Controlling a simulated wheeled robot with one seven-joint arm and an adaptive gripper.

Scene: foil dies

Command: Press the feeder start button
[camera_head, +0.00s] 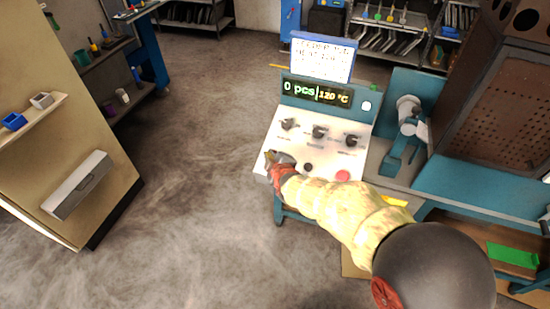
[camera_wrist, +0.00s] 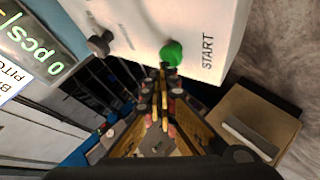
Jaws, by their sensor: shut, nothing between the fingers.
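The green start button (camera_wrist: 172,53) sits beside the word START on the white panel in the wrist view. In the head view my gripper covers the panel's lower left, and I cannot make out the green button there. My gripper (camera_head: 272,158) is shut and empty at the left edge of the sloped control panel (camera_head: 325,157). In the wrist view my gripper's closed fingertips (camera_wrist: 163,69) overlap the picture just beside the button's edge. I cannot tell whether they touch it. The display (camera_head: 316,93) reads 0 pcs and 120 °C.
Several dark knobs, including the middle one (camera_head: 319,131), stand on the panel. A black button (camera_head: 308,167) and a red button (camera_head: 342,175) are right of my gripper. A sign (camera_head: 322,57) stands above the display. The floor (camera_head: 200,160) to the left is clear.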

